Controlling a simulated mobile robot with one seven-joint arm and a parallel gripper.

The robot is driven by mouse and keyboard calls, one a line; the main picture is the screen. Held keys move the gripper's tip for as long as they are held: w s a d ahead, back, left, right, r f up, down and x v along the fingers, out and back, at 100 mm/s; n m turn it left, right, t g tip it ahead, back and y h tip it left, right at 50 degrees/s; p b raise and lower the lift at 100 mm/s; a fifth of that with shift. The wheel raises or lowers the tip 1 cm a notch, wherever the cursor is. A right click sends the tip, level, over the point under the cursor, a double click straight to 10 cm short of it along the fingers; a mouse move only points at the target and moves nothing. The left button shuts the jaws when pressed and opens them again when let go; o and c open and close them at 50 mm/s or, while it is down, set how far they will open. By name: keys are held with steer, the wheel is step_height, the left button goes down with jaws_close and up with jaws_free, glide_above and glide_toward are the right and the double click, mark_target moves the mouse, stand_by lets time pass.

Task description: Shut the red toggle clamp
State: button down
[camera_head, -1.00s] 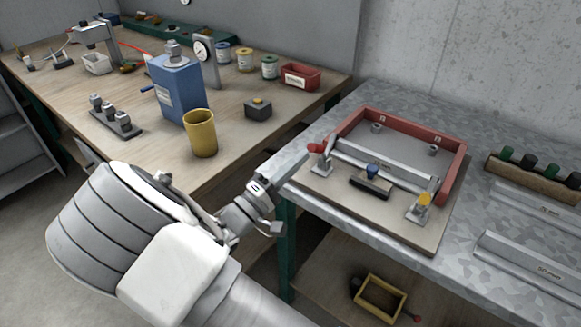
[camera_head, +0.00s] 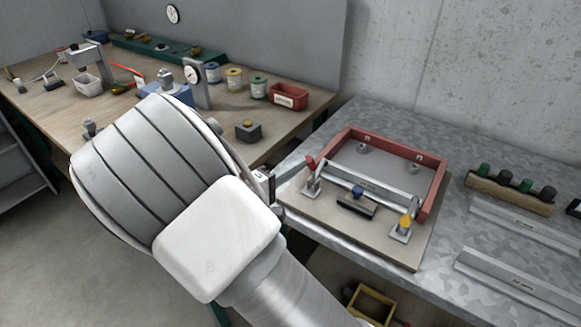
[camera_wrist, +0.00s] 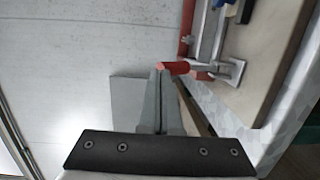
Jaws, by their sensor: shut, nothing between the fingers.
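The red toggle clamp (camera_head: 311,164) stands at the left front corner of the red-framed fixture, its red grip raised above a metal base. In the wrist view its red handle (camera_wrist: 177,67) points left from the metal clamp body toward my fingertips. My gripper (camera_wrist: 160,69) is shut and empty, with its tips at the end of the red handle; I cannot tell whether they touch it. In the head view my own arm hides most of my gripper. A yellow-tipped clamp (camera_head: 405,222) stands at the right front corner, with a blue-knobbed dark block (camera_head: 356,200) between.
The red frame (camera_head: 437,185) rises around the fixture's back and sides. A wooden rack (camera_head: 508,192) with dark and green knobs and long metal bars (camera_head: 520,275) lie to the right. The wooden bench (camera_head: 40,95) at left holds several items. A yellow crate (camera_head: 370,304) sits below.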

steer(key=w+d+g+y+p, duration=0.1)
steer(key=w+d+r+g+y+p, duration=0.1)
steer(key=w, duration=0.1)
steer(key=w+d+r+g+y+p, duration=0.1)
steer(key=g, duration=0.1)
steer(key=shift+w+r+n+p, duration=0.25)
steer(key=shift+w+n+p, duration=0.05)
steer(key=shift+w, duration=0.05)
steer(key=shift+w+d+g+y, duration=0.35)
steer(key=shift+w+g+y, duration=0.05)
steer(key=shift+w+g, duration=0.2)
steer(key=shift+w+d+f, duration=0.1)
steer(key=shift+w, duration=0.05)
steer(key=shift+w+d, duration=0.25)
steer(key=shift+w, duration=0.15)
steer(key=shift+r, duration=0.2)
